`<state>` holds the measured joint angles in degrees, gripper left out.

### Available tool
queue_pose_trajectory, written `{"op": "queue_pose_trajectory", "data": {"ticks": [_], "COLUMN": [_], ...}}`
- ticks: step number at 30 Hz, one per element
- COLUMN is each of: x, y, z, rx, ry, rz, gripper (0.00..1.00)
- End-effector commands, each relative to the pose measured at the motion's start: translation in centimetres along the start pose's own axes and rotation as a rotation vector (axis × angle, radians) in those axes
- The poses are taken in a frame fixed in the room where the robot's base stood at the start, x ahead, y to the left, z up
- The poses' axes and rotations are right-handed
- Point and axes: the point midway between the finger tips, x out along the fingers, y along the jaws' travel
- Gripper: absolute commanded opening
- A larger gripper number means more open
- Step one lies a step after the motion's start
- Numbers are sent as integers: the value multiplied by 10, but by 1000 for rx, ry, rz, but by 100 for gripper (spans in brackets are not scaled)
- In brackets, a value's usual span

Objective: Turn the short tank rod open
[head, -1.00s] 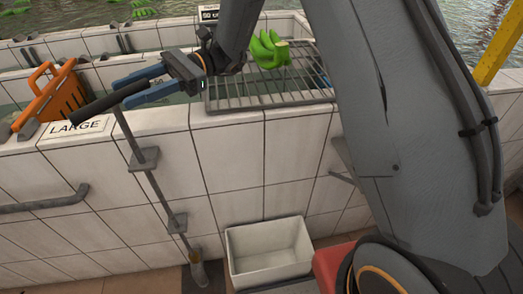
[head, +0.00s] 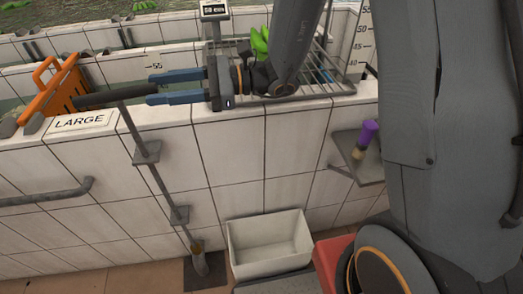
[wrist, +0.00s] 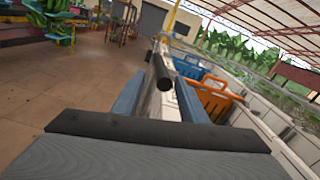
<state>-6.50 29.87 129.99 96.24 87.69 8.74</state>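The tank rod (head: 165,188) is a thin grey shaft running down the white tiled wall through two brackets to a foot at the floor. A dark bar handle (head: 103,99) crosses its top, level with the wall's rim. My gripper (head: 150,88) has blue fingers, spread apart and pointing left, with the handle's near end between or just in front of them. In the wrist view, the handle's round black end (wrist: 165,84) shows between the two fingers, with gaps visible on both sides. The wall beside the rod carries a "LARGE" sign (head: 84,122).
An orange slotted piece (head: 52,92) stands left of the handle. A wire rack (head: 310,75) with green bananas (head: 259,43) lies on the tank behind my arm. A white bin (head: 268,243) stands below. A small shelf (head: 362,171) holds a purple-handled brush (head: 366,133).

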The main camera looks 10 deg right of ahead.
Motion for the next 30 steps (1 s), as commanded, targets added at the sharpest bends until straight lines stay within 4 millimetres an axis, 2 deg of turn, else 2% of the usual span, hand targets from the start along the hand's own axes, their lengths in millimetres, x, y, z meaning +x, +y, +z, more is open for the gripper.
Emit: {"op": "queue_pose_trajectory", "data": {"ticks": [4, 6, 16, 23, 30], "x": [-29, -26, -27, -37, -56], "y": [-1, 4, 20, 56, 92], "z": [-2, 12, 44, 26, 10], "rx": [1, -1, -17, -69, -140], "ry": [0, 8, 52, 183, 319], "rz": [-3, 10, 55, 184, 319], "gripper": [39, 39, 39, 39, 39]}}
